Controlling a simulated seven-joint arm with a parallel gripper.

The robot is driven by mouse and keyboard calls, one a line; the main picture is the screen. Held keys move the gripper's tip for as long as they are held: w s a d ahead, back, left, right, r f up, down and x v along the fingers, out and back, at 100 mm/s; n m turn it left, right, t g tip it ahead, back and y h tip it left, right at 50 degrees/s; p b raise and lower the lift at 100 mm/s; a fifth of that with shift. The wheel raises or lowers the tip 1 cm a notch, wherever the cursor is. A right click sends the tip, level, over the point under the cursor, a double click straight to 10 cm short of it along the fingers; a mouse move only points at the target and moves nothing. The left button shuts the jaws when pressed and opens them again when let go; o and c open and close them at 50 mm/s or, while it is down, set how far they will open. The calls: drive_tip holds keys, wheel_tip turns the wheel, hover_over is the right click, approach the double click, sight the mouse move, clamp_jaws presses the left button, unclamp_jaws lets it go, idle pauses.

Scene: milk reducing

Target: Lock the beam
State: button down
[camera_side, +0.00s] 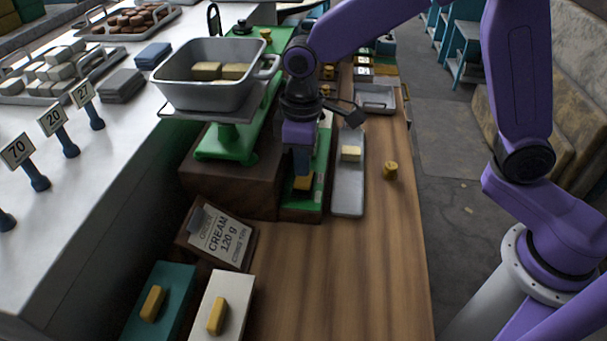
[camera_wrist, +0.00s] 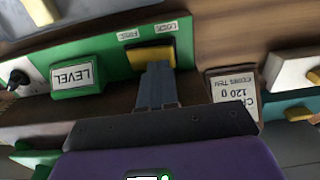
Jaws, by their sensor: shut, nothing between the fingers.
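The lock slider is a yellow block on a green plate. It shows in the wrist view (camera_wrist: 151,52) just below the white labels FREE (camera_wrist: 130,35) and LOCK (camera_wrist: 166,27), and in the side view (camera_side: 303,184) low on the scale's front. My gripper (camera_wrist: 157,68) is shut and empty, with its fingertips at the slider's near edge; I cannot tell whether they touch. In the side view my gripper (camera_side: 302,172) points down over the slider and partly hides it. The green scale (camera_side: 226,142) carries a grey tub (camera_side: 212,88) with yellow blocks inside.
A CREAM 120 g card (camera_side: 221,238) stands in front of the scale. Teal (camera_side: 166,286) and white (camera_side: 218,305) boxes with yellow handles are nearer. The wooden top nearer right is clear.

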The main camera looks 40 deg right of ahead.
sight(302, 181)
drive_tip(key=shift+f, duration=1.3)
idle(0.7)
drive_tip(key=shift+r, duration=3.55)
drive_tip(key=shift+s+d, duration=0.1)
drive_tip(key=shift+s, duration=0.05)
drive_tip(key=s+d+n, duration=0.1)
drive_tip(key=s+d, duration=0.8)
drive_tip(key=s, duration=0.2)
drive_tip(key=s+d+f+n, duration=0.1)
drive_tip(key=s+d+n, duration=0.1)
drive_tip(key=s+d, duration=0.6)
drive_tip(key=s, duration=0.4)
drive_tip(key=shift+d+f+n, duration=0.2)
drive_tip(key=shift+d+n, duration=0.1)
drive_tip(key=shift+d, duration=0.05)
